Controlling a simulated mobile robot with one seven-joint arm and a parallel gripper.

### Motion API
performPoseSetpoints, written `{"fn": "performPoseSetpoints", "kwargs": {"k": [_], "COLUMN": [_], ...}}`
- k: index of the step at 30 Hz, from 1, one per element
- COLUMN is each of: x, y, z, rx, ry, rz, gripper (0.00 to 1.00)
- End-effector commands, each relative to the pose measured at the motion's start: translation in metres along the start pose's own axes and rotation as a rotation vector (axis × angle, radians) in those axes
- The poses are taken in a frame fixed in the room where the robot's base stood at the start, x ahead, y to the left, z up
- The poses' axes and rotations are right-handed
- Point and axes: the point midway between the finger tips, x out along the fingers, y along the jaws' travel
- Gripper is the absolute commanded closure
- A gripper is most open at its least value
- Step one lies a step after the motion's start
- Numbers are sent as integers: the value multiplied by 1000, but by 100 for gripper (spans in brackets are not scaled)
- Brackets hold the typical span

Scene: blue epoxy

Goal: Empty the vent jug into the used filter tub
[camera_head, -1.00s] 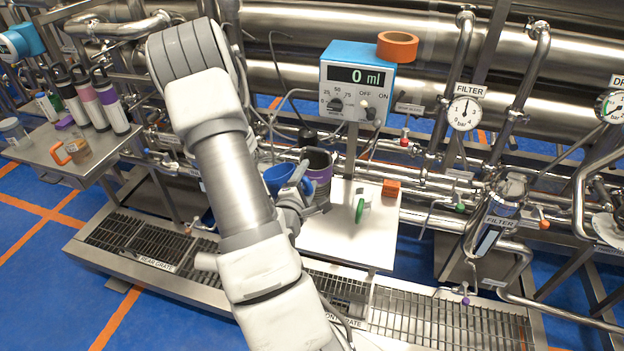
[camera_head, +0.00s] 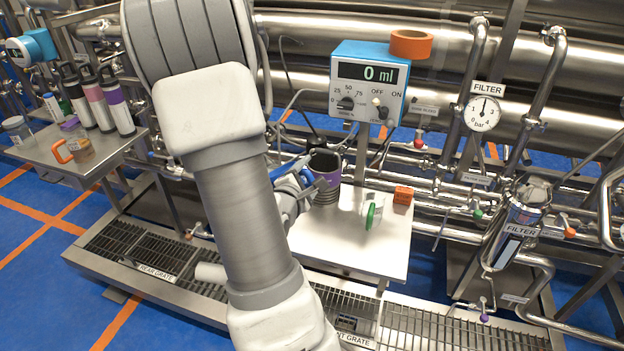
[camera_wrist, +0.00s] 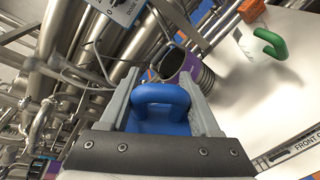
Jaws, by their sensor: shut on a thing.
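My gripper (camera_wrist: 160,108) is shut on the blue handle of a blue jug (camera_wrist: 158,127) in the wrist view. In the head view my gripper (camera_head: 302,190) is partly hidden behind my arm, and only small blue parts of the jug (camera_head: 286,169) show. I cannot see inside the jug or read a label on it. Which tub is the used filter tub is not readable.
A clear jug with a green handle (camera_head: 372,212) and an orange block (camera_head: 403,195) stand on the white table (camera_head: 340,250). A dosing box (camera_head: 368,85) reading 0 ml rises behind. Bottles and an orange-handled jug (camera_head: 78,147) stand on the left shelf. Pipes crowd the back.

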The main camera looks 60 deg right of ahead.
Motion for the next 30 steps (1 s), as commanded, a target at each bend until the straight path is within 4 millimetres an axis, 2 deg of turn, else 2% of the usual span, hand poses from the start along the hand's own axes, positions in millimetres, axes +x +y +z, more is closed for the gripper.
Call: {"fn": "performPoseSetpoints", "kwargs": {"k": [1,17,18,30], "x": [-1,5,7,8], "y": [9,26,20,31], "z": [2,-12,-15,-20], "rx": [-22,-248,-244,-341], "ry": [2,0,-2,1], "rz": [-6,-100,-100,-139], "gripper": [100,100,100,100]}}
